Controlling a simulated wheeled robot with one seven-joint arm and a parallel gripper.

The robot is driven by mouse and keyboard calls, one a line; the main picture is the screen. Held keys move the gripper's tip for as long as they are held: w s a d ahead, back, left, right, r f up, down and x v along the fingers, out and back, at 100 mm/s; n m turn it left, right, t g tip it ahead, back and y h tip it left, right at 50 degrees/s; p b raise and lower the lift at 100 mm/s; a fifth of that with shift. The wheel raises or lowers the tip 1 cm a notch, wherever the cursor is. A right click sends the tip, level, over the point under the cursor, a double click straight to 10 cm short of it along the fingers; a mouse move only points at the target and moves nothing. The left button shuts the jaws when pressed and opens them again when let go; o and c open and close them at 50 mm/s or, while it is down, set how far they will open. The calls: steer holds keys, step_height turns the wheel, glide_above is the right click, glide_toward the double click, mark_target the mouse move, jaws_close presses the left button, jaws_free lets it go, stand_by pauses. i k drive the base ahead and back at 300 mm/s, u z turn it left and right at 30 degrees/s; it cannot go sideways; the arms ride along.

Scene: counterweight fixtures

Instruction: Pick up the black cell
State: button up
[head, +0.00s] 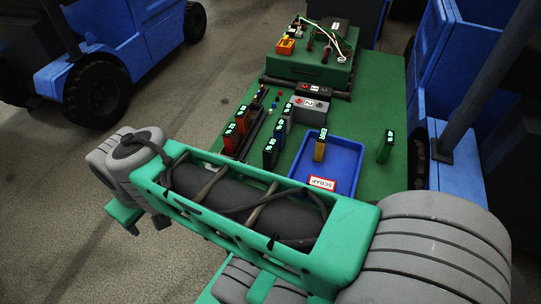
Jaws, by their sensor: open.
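Several small upright cells with black tops and glowing green digits stand on the green bench top. A yellow cell (319,152) stands in the blue tray, and a green cell (384,155) stands alone to the right. I cannot tell for sure which cell is the black one. My arm crosses the foreground; my gripper is not in view.
The blue tray (348,148) has a SCRAP label (321,183). Two grey blocks (309,108) sit before a green box (310,68) with wires and small parts on top. Blue vehicles (120,45) stand left and right.

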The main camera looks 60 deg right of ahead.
mark_target(270, 151)
steer(key=u, duration=0.8)
steer(key=i, duration=0.6)
steer(key=z, duration=0.8)
